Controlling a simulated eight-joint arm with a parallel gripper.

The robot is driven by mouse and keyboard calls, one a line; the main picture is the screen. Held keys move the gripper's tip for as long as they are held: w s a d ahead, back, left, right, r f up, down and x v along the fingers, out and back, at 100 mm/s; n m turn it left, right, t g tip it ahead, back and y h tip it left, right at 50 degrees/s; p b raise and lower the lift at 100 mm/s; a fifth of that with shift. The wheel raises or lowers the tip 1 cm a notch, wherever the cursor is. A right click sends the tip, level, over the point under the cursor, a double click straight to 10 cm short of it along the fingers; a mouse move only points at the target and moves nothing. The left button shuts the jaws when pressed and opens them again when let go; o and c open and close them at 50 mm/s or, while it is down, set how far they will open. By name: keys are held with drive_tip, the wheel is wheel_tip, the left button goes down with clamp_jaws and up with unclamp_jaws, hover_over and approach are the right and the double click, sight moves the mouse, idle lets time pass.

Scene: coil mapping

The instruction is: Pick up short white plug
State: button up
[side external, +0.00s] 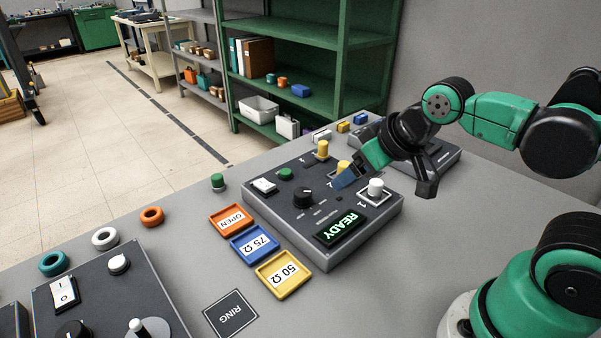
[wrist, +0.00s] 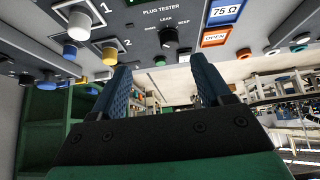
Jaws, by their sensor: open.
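My gripper (side external: 344,180) is open, tilted low over the tester. In the wrist view (wrist: 160,68) its two blue fingers are apart, with nothing between them. A yellow plug (side external: 343,167) at position 2 is partly hidden behind my fingers.
Another yellow plug (side external: 322,149) stands farther back on the tester. Orange (side external: 232,220), blue (side external: 255,245) and yellow (side external: 283,274) labelled trays lie along its left side. A green plug (side external: 217,181) stands nearby. A second dark panel (side external: 105,300) fills the lower left.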

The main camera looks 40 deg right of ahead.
sight(376, 181)
drive_tip(key=w+d+g, duration=0.1)
drive_tip(key=d+g, duration=0.1)
drive_tip(key=d, duration=0.1)
drive_tip(key=d+f+n+g, duration=0.1)
drive_tip(key=d+g, duration=0.1)
drive_tip(key=d, duration=0.1)
drive_tip(key=w+d+f+g, duration=0.1)
drive_tip(key=d+g, duration=0.1)
drive_tip(key=d, duration=0.1)
drive_tip(key=shift+w+d+f+n, duration=0.15)
drive_tip(key=shift+w+d+n, duration=0.1)
drive_tip(key=shift+w+n, duration=0.05)
drive_tip(key=shift+d+f+g, duration=0.15)
drive_tip(key=shift+d+g, duration=0.1)
drive_tip(key=shift+g, duration=0.15)
drive_tip(key=shift+d+f, duration=0.15)
drive_tip(key=shift+f, duration=2.75)
clamp_jaws()
